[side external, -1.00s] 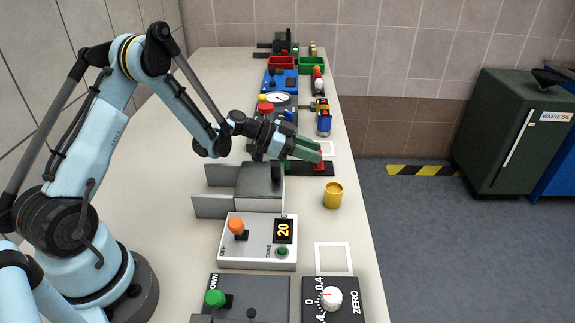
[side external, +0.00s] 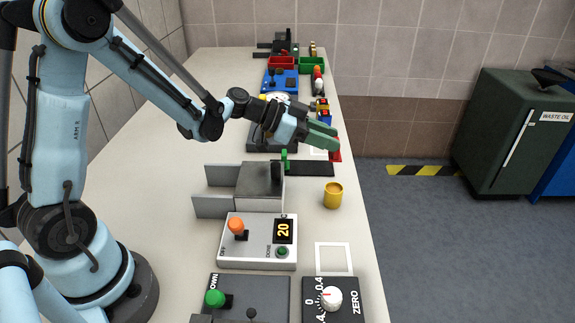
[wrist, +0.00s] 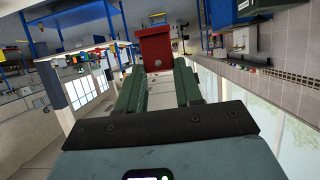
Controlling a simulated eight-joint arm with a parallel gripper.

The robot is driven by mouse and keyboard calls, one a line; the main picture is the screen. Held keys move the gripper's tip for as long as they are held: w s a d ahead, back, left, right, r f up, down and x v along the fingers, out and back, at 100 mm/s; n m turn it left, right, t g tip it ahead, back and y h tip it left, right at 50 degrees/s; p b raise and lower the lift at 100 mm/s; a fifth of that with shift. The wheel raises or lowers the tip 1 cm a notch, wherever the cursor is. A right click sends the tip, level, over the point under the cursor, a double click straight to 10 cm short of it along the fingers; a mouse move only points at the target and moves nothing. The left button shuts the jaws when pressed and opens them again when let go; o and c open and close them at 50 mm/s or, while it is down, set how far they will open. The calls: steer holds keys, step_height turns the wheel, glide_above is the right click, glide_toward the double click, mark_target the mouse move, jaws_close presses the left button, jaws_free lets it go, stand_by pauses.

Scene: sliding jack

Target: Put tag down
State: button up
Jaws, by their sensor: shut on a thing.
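My gripper (side external: 330,139) has green fingers and is shut on a red tag (side external: 335,156). In the wrist view the red tag (wrist: 155,52) is a flat plate with a small hole, pinched between the two fingertips (wrist: 160,72). A black rail (side external: 312,169) with a green upright piece (side external: 285,160) lies just in front of the tag.
A yellow cup (side external: 333,196) stands near the right bench edge. A grey block vise (side external: 258,188), an orange-lever box (side external: 258,240) and a zero dial (side external: 332,299) stand in front. The left bench surface is open.

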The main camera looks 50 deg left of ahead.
steer(key=s+a+r+n+t+y, duration=0.1)
steer(key=s+a+r+n+y, duration=0.15)
steer(key=r, duration=0.35)
steer(key=s+a+r+n+t+y, duration=0.1)
steer(key=s+r, duration=0.3)
steer(key=r, duration=0.2)
steer(key=s+a+r+n+t+y, duration=0.1)
steer(key=s+r+n+y, duration=0.15)
steer(key=r, duration=0.35)
steer(key=w+d+f+m+g+h, duration=0.1)
steer(key=w+d+f+m+h, duration=0.2)
steer(key=f, duration=0.5)
steer(key=w+d+f+m+g+h, duration=0.2)
steer(key=w+d+f+m+h, duration=0.1)
steer(key=f, duration=0.5)
steer(key=shift+w+d, duration=0.65)
steer(key=shift+w, duration=0.15)
steer(key=shift+f, duration=0.1)
steer(key=w+a+f, duration=0.1)
steer(key=a+f, duration=0.1)
steer(key=a, duration=0.1)
steer(key=w+a+f, duration=0.2)
steer(key=a, duration=0.2)
steer(key=w+a+f, duration=0.2)
steer(key=a+f, duration=0.1)
steer(key=shift+w+a, duration=0.2)
steer(key=shift+a, duration=0.05)
steer(key=shift+f, duration=1.8)
